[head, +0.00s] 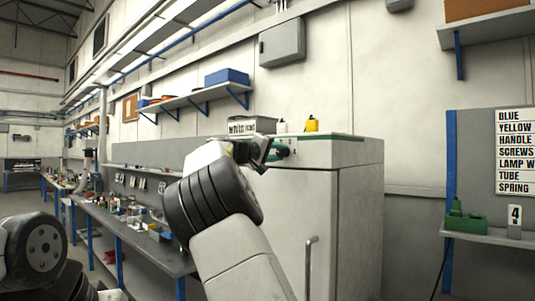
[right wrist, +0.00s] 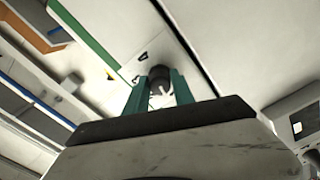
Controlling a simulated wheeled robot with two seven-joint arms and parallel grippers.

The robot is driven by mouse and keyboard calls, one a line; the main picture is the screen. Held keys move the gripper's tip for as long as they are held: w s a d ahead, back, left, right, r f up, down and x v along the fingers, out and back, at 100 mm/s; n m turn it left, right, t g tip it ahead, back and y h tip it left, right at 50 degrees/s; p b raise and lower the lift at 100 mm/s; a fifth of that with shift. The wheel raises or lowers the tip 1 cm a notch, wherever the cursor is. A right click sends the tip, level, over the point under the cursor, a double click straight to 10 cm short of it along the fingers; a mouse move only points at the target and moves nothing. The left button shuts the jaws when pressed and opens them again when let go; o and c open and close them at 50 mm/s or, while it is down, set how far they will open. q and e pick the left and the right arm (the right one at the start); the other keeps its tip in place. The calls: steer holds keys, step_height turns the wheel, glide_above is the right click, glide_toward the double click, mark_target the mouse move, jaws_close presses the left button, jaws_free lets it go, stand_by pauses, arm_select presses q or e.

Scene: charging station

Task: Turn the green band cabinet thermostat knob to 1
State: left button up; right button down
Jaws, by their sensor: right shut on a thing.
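The white cabinet (head: 345,220) with a green band (head: 330,137) along its top edge stands at the middle right of the head view. The green band also shows in the right wrist view (right wrist: 88,32). My right gripper (head: 282,151) is at the cabinet's upper front panel. In the right wrist view its green fingers (right wrist: 160,88) are on either side of the dark round thermostat knob (right wrist: 160,74), shut on it. Small dark marks show on the panel beside the knob, too small to read. The knob's setting cannot be told. My left gripper is out of view.
A grey bin (head: 252,125) and a yellow container (head: 312,124) stand on or behind the cabinet top. A cluttered workbench (head: 150,245) runs along the left. A vertical door handle (head: 309,262) sticks out below. A shelf with a green item (head: 465,220) is at right.

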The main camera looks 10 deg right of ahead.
steer(key=shift+n, duration=1.1)
steer(key=c, duration=1.1)
jaws_free()
steer(key=shift+o, duration=0.2)
steer(key=v, duration=0.7)
steer(key=shift+s+a, duration=0.25)
steer(key=shift+a, duration=0.05)
